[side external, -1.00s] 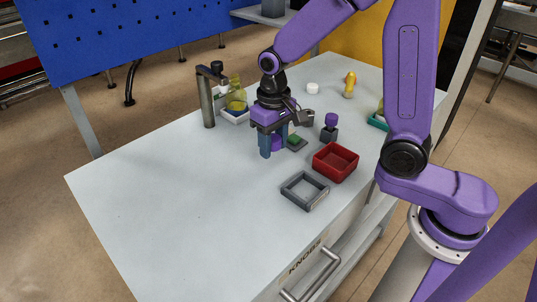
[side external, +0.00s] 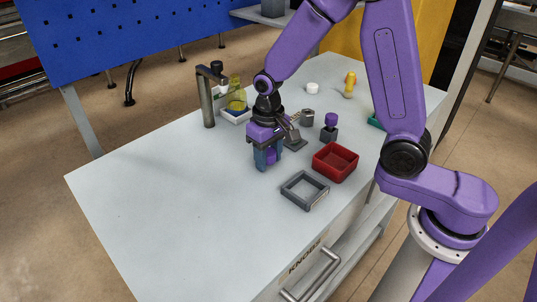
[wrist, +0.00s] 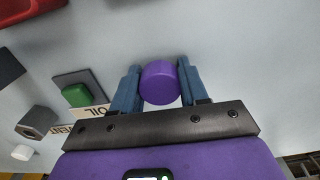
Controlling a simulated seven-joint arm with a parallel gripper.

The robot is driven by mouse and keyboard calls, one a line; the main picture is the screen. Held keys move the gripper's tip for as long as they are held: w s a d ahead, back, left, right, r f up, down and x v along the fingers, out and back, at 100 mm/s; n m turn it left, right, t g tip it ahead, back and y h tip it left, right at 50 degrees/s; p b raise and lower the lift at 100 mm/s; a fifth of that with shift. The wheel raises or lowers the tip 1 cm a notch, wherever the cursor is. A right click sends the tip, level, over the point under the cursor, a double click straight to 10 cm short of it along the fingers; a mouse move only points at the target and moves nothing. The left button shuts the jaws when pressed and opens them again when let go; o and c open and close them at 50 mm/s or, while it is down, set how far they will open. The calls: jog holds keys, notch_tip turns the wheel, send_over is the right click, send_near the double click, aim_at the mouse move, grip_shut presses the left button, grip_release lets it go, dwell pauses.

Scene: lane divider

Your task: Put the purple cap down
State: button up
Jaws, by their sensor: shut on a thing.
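The purple cap (wrist: 159,83) is a short round piece held between the two blue fingers of my gripper (wrist: 156,86) in the wrist view. In the side external view my gripper (side external: 267,159) points down over the table left of the red tray, and the cap (side external: 270,156) shows partly between the fingers. The gripper is shut on the cap. Whether the fingertips or the cap touch the table cannot be told.
A red tray (side external: 347,171) and a grey square frame (side external: 294,198) stand to the right of my gripper. A purple-topped grey block (side external: 330,133) stands behind the tray. A post stand (side external: 207,105) is behind left. The table's left and front (side external: 170,210) are clear.

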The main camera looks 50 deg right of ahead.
aim_at(270, 154)
jog(key=shift+s+f, duration=0.1)
jog(key=shift+f, duration=0.15)
jog(key=shift+s+f, duration=0.15)
jog(key=shift+f, duration=0.15)
jog(key=o, duration=0.8)
jog(key=shift+o, duration=0.3)
notch_tip(270, 154, up, 13)
jog(key=shift+w+r, duration=0.2)
jog(key=s+d+f+n, duration=0.1)
jog(key=s+n, duration=0.5)
jog(key=s, duration=0.6)
jog(key=s+d+f+n, duration=0.2)
jog(key=s+d+n, duration=0.2)
jog(key=s, duration=0.8)
jog(key=n, duration=0.2)
jog(key=shift+n, duration=0.4)
jog(key=shift+d, duration=0.1)
